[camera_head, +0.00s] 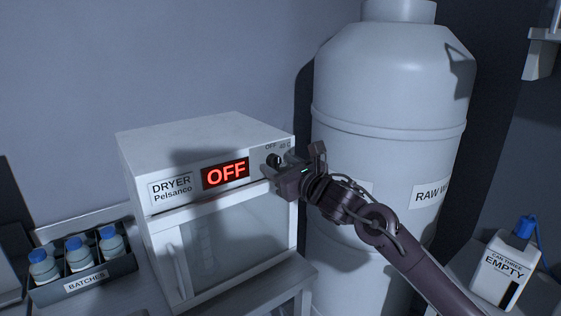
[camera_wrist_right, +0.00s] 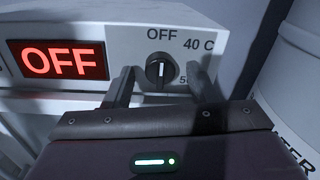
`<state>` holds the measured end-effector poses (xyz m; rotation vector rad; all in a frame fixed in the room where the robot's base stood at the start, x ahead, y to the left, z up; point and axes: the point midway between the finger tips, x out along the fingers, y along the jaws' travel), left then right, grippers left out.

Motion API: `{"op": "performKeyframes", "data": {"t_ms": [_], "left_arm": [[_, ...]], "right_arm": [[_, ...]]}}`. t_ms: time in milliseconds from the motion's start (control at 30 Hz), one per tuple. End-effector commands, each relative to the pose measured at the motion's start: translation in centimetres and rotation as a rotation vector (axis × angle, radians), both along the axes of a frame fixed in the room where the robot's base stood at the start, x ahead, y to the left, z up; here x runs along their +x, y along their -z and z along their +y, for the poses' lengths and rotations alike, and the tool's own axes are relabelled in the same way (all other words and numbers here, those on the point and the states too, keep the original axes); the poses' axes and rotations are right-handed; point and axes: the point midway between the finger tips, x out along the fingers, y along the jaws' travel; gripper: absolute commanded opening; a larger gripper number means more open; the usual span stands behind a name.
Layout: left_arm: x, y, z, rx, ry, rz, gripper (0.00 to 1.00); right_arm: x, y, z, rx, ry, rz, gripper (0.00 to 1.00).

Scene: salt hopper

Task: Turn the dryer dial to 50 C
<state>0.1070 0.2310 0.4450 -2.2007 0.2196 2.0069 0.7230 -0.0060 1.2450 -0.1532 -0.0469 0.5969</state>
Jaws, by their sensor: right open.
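The white dryer (camera_head: 215,135) stands on a stand, its red display (camera_head: 226,174) reading OFF. The black dial (camera_head: 273,160) is at the right of its front panel. In the right wrist view the dial (camera_wrist_right: 161,71) has its white mark pointing up at OFF. A 40 C label shows to its upper right, and a label at its lower right is partly hidden by a finger. My right gripper (camera_wrist_right: 160,88) is open, with one finger on each side of the dial and gaps showing between. It also shows in the head view (camera_head: 294,165). My left gripper is not in view.
A large white tank (camera_head: 390,90) stands close to the dryer's right, behind my right arm. A rack of blue-capped bottles (camera_head: 84,279) labelled BATCHES sits at the lower left. A white can (camera_head: 504,268) labelled EMPTY stands at the lower right.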

Motion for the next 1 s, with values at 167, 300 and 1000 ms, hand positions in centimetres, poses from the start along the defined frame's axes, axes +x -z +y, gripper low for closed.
{"op": "performKeyframes", "data": {"t_ms": [167,300,1000], "left_arm": [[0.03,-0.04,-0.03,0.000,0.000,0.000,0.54],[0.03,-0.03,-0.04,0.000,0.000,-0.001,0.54],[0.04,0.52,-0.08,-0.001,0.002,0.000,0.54]], "right_arm": [[0.14,0.03,0.16,0.001,-0.001,0.000,0.52],[0.14,0.04,0.14,0.001,-0.001,0.000,0.48],[0.12,0.23,0.10,0.059,0.000,0.044,0.07]]}}
